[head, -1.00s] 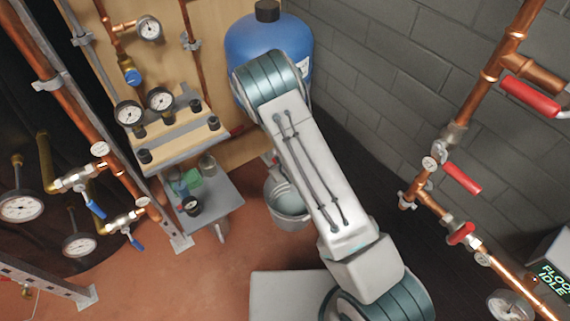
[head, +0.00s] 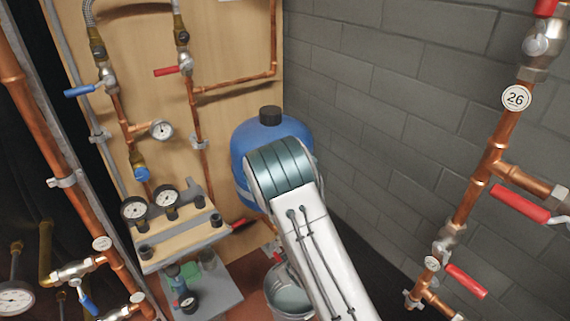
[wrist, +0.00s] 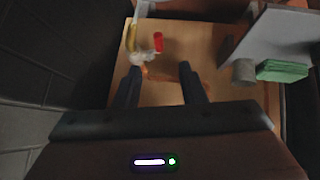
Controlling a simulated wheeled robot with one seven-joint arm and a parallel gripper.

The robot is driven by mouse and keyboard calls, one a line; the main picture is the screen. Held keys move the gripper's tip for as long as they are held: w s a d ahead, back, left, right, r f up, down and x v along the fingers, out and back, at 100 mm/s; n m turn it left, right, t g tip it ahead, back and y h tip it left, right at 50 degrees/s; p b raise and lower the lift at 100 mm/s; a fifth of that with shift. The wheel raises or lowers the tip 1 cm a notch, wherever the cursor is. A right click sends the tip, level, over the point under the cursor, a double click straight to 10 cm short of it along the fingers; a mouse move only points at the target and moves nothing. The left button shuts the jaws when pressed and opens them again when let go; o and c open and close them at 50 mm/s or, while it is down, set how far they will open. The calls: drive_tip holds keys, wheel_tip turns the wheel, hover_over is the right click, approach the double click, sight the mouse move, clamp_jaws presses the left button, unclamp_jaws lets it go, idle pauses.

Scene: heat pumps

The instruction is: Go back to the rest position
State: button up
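My gripper shows in the wrist view (wrist: 160,82), with its two dark fingers spread apart and nothing held between them. Beyond the fingers lie a wooden panel (wrist: 160,92), a valve (wrist: 143,58) and a red handle (wrist: 158,41). The fingers look apart from the valve, though the distance is hard to judge. In the head view my arm reaches up from the lower right in front of a blue tank (head: 244,140), and my gripper is hidden there.
A gauge bench (head: 180,247) stands left of my arm above a small grey shelf (head: 215,290). A metal bucket (head: 285,300) stands close beside my arm. Copper pipes with red-handled valves (head: 520,204) run along the block wall (head: 400,90) at right. A green block (wrist: 282,70) shows in the wrist view.

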drive_tip(key=s+d+r+m+g+h+p, duration=0.1)
drive_tip(key=d+r+m+p, duration=0.2)
drive_tip(key=r, duration=0.8)
drive_tip(key=s+d+r+h+p, duration=0.1)
drive_tip(key=s+d+r+p, duration=0.3)
drive_tip(key=r, duration=0.6)
drive_tip(key=w+d+r+m+g+p, duration=0.15)
drive_tip(key=r+p, duration=0.35)
drive_tip(key=r, duration=0.6)
drive_tip(key=s+d+r+m+g+p, duration=0.1)
drive_tip(key=s+r+p, duration=0.3)
drive_tip(key=s+r, duration=0.5)
drive_tip(key=s+d+r+m+g+p, duration=0.1)
drive_tip(key=s+d+r+p, duration=0.3)
drive_tip(key=s+r, duration=0.6)
wheel_tip(320, 180, up, 3)
drive_tip(key=shift+f+m+h+p, duration=0.1)
drive_tip(key=shift+m+h+p, duration=0.4)
drive_tip(key=shift+p, duration=0.3)
drive_tip(key=shift+w+g, duration=0.1)
drive_tip(key=shift+g, duration=0.15)
